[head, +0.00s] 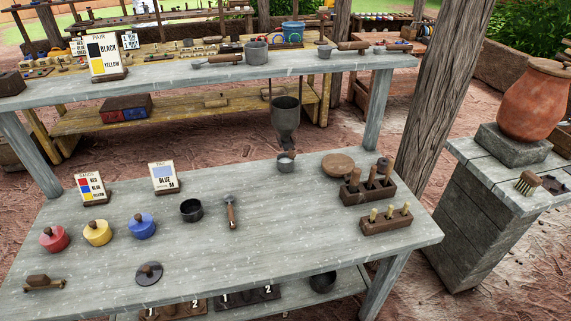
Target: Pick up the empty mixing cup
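A dark, round, open cup (191,212) stands upright on the front grey table (250,245), left of its middle. Its inside looks dark and empty. A smaller grey cup (286,166) stands at the table's back edge, below a hanging metal funnel (285,118); something pale shows at its top. Neither of my grippers shows in the head view.
Red (54,240), yellow (97,234) and blue (141,228) lidded pots stand left of the dark cup. A wooden-handled tool (231,214) lies to its right, a dark knobbed lid (149,273) in front. Tool blocks (386,224) stand at right. The table's front middle is clear.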

